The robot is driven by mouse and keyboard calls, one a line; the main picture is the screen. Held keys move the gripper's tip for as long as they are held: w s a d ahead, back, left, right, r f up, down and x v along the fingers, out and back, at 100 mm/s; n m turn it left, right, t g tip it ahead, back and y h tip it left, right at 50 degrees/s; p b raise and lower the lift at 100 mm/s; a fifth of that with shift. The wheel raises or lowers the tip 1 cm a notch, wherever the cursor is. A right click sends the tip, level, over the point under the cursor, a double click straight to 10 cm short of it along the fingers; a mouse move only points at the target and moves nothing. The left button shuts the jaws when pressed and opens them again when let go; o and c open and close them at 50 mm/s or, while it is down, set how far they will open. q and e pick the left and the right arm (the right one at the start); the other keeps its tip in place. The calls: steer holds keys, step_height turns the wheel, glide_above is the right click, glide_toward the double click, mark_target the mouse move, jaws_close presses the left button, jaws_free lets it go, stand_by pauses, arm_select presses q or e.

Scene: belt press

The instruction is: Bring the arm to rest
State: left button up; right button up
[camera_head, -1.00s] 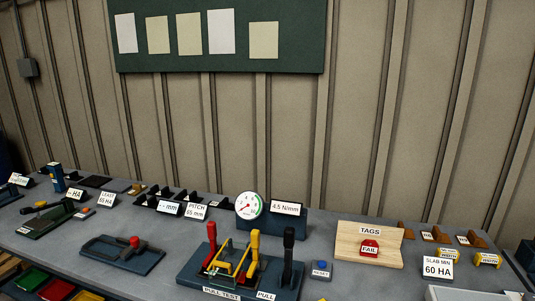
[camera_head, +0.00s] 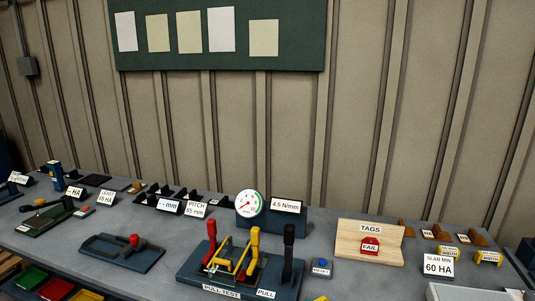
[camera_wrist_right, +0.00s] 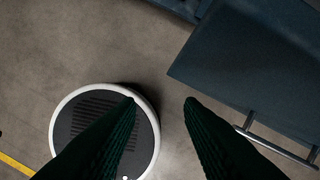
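My right gripper (camera_wrist_right: 160,101) shows in the right wrist view with its two dark fingers apart. Nothing is between them, and bare floor lies beyond the fingertips. It is off to the side of a dark blue flat-topped surface (camera_wrist_right: 250,70) and touches nothing visible. Neither gripper shows in the head view. On the bench, the pull test fixture (camera_head: 205,272) stands at the front middle with red, yellow and black levers upright. The round gauge (camera_head: 249,203) stands behind it beside a 4.5 N/mm card (camera_head: 286,207).
A wooden tags board (camera_head: 352,243) with a red FAIL tag (camera_head: 370,246) stands at the right, near yellow rollers (camera_head: 488,258). A dark red-knobbed fixture (camera_head: 110,254) is at the left. A metal rail (camera_wrist_right: 275,147) borders the blue surface.

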steer(key=s+d+f+g+b, duration=0.1)
steer(key=s+d+f, duration=0.2)
steer(key=s+f, duration=1.4)
step_height(320, 180, down, 4)
steer(key=shift+s+r+g, duration=0.1)
steer(key=shift+s+g, duration=0.2)
steer(key=shift+s, duration=0.1)
steer(key=shift+d, duration=0.1)
